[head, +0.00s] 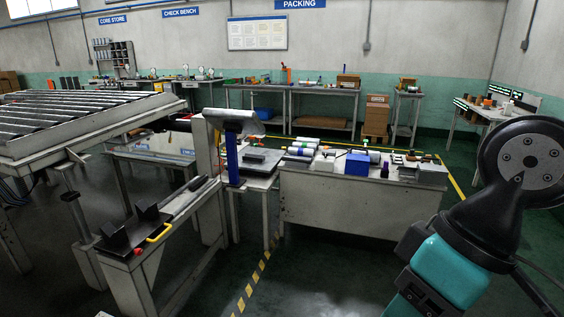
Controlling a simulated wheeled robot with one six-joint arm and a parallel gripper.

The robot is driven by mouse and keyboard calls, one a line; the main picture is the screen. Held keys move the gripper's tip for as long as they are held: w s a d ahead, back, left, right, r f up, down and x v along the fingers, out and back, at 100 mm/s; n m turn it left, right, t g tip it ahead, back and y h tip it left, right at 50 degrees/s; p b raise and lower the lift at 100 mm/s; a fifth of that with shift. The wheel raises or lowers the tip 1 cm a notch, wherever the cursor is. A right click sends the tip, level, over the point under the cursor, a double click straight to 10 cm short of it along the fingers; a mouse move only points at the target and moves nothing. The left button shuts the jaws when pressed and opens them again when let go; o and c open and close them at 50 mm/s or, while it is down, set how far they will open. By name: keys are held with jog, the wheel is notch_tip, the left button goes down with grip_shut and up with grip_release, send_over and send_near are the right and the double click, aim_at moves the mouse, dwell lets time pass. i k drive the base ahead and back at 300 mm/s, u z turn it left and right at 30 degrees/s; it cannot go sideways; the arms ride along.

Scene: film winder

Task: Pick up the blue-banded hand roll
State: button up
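Several small pale rolls with coloured bands (300,151) lie at the left end of the grey bench (345,205) in the middle of the head view. Bluish-purple and green bands show among them, but they are too small for me to tell for sure which one is the blue-banded hand roll. My gripper is not in view. Only links of my arm show at the right edge, well to the right of the rolls and much nearer the camera.
A blue box (357,164) stands on the bench near the rolls. A blue post (232,160) and a side table (254,172) stand left of it. A roller conveyor (70,125) fills the left. Dark floor (320,275) in front of the bench is clear, with a striped line (250,285).

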aim_at(290, 150)
jog(key=z, duration=0.15)
jog(key=i, duration=2.15)
jog(key=u, duration=0.2)
jog(key=i, duration=2.25)
jog(key=u, duration=0.4)
